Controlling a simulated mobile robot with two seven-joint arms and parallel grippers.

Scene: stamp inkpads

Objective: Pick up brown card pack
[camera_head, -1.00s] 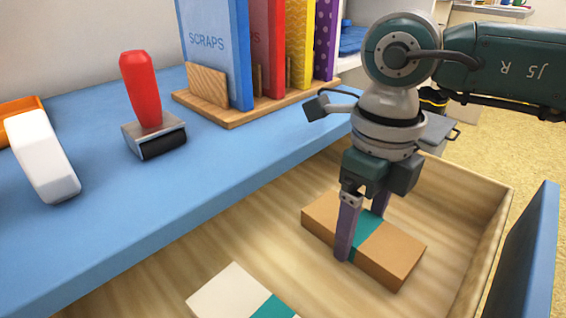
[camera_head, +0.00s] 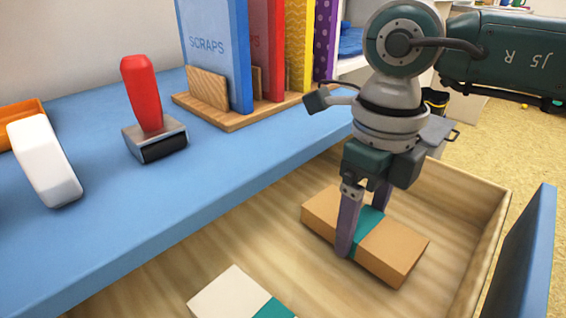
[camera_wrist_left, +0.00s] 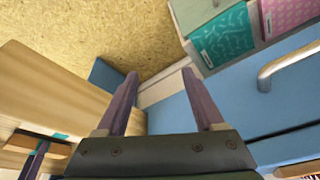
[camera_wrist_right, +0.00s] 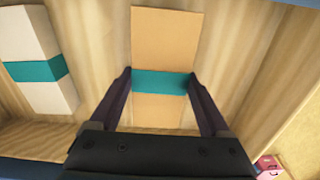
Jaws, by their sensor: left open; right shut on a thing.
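The brown card pack (camera_head: 398,249) with a teal band lies in the open wooden drawer. In the right wrist view the pack (camera_wrist_right: 165,40) runs up the middle, between the two fingers. My right gripper (camera_head: 362,232) reaches down into the drawer and is shut on the pack across its teal band (camera_wrist_right: 163,83). I cannot tell whether the pack is clear of the drawer floor. My left gripper is out of the head view. In the left wrist view the left gripper (camera_wrist_left: 166,108) is open with nothing between its fingers.
A white pack (camera_head: 226,298) with a teal band lies in the drawer (camera_head: 495,215), left of the brown one. On the blue top (camera_head: 100,240) stand a red-handled stamp (camera_head: 143,95), a white block (camera_head: 45,160) and a wooden rack (camera_head: 232,118) of binders.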

